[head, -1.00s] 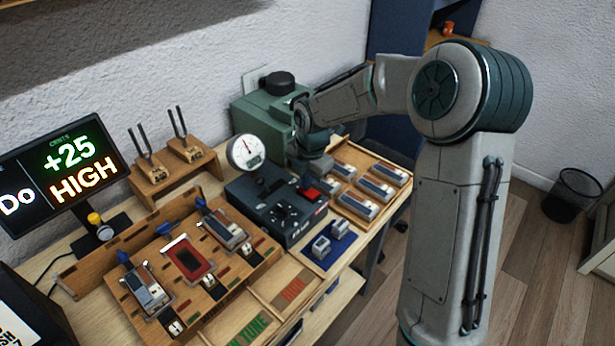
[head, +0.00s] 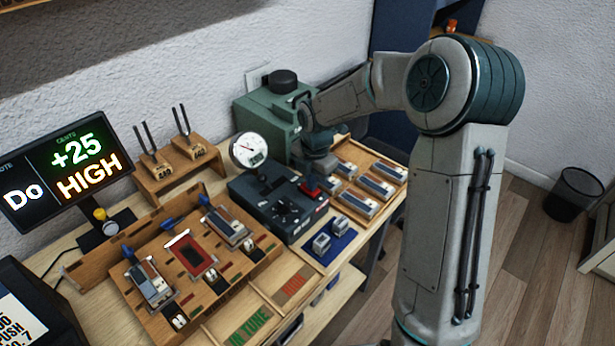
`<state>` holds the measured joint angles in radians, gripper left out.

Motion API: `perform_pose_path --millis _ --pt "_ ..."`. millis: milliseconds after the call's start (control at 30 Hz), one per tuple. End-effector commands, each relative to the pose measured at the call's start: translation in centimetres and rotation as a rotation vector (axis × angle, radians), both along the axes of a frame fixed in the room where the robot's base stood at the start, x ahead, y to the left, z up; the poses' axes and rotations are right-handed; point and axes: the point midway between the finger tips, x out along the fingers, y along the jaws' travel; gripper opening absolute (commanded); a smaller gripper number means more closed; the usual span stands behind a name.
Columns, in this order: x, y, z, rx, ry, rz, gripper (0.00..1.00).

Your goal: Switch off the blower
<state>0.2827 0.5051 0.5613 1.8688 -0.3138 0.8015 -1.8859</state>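A dark box (head: 262,205) with a round white gauge (head: 248,151), a black dial (head: 285,208) and a red switch (head: 309,187) stands in the middle of the bench. A green machine (head: 268,112) with a black cap on top stands behind it against the wall. Which of the two is the blower, I cannot tell from the picture. My gripper (head: 317,181) points down at the back right corner of the dark box, right by the red switch. Its fingers are small and mostly hidden, so neither their opening nor any contact with the switch is clear.
A wooden tray (head: 395,165) of grey blocks lies right of my gripper. A blue mat (head: 343,243) with small blocks lies in front. A wooden frame (head: 120,312) with reed parts and a display (head: 62,172) reading "Do +25 HIGH" are at left.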

Motion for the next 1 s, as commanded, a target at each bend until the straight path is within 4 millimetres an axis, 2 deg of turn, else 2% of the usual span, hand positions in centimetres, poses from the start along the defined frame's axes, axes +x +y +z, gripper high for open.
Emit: perform_pose_path --millis 467,867,1000 --pt "-0.2 0.2 0.6 0.001 -0.003 0.006 0.00" --pt "-0.4 0.0 5.3 -0.001 -0.008 0.011 0.00" --pt "-0.8 -0.3 8.5 -0.001 -0.008 0.009 0.00"
